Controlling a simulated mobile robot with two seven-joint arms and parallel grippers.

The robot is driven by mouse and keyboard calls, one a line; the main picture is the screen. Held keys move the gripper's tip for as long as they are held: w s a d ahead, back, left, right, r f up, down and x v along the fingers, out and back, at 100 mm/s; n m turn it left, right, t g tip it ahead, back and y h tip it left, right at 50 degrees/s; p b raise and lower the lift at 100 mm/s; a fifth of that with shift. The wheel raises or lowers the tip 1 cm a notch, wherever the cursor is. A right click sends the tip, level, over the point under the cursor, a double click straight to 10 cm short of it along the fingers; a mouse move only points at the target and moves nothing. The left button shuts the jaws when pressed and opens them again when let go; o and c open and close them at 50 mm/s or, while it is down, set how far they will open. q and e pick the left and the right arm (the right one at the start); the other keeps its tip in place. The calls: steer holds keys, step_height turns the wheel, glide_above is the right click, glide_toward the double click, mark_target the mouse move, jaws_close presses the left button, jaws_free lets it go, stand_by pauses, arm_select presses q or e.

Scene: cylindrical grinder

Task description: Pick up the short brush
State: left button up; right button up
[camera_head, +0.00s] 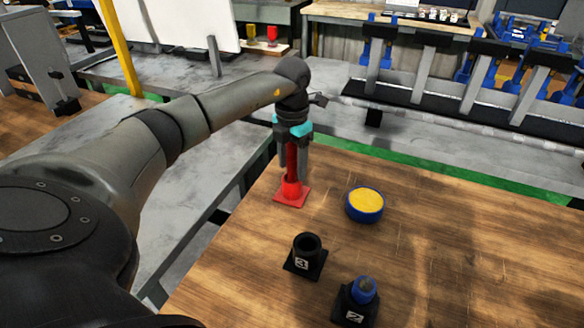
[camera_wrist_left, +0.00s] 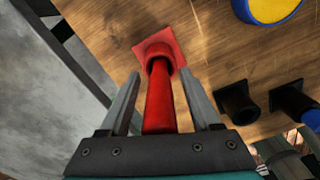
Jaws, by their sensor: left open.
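A red upright rod (camera_head: 291,158), which looks like a brush handle, stands in a red holder (camera_head: 291,193) with a square base near the table's left edge. No bristles show, so I cannot tell for sure that it is the short brush. My left gripper (camera_head: 293,168) points down over it, open, with one finger on each side of the rod. In the left wrist view the rod (camera_wrist_left: 160,105) runs between the two fingers, with gaps visible beside it, down into the red holder (camera_wrist_left: 158,48). My right gripper is not in view.
On the wooden table (camera_head: 450,240) stand an empty-looking black holder marked 3 (camera_head: 306,257), a black holder marked 2 (camera_head: 354,306) with a blue item (camera_head: 364,289) in it, and a round blue tub (camera_head: 365,205) with a yellow top. Grey machine surfaces lie left and behind.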

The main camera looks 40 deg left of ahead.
arm_select(q)
steer(key=shift+f, duration=0.1)
steer(key=shift+c, duration=0.4)
jaws_close()
